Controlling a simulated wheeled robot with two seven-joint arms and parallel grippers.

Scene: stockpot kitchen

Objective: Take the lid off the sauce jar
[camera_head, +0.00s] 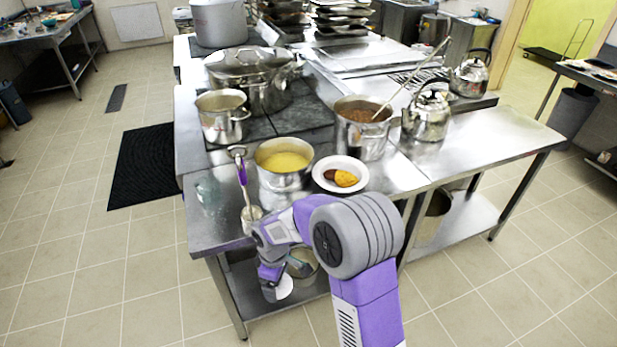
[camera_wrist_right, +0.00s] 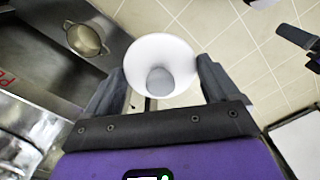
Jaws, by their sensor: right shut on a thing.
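My right gripper (camera_wrist_right: 157,88) is shut on a white round lid (camera_wrist_right: 178,48) with a grey knob, the knob lying between the fingers. In the head view the lid (camera_head: 284,287) hangs below my right gripper (camera_head: 284,270), in front of the counter's front edge and below its top. A faint, see-through jar-like shape (camera_head: 207,191) stands at the counter's front left corner. I cannot tell for sure that it is the sauce jar. No lid shows on it.
A purple-handled ladle (camera_head: 242,172) stands by the counter's front edge, beside a pot of yellow food (camera_head: 283,163). A white plate (camera_head: 341,186) with food is to its right. A metal pan (camera_wrist_right: 86,41) sits on the lower shelf. The floor in front is clear.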

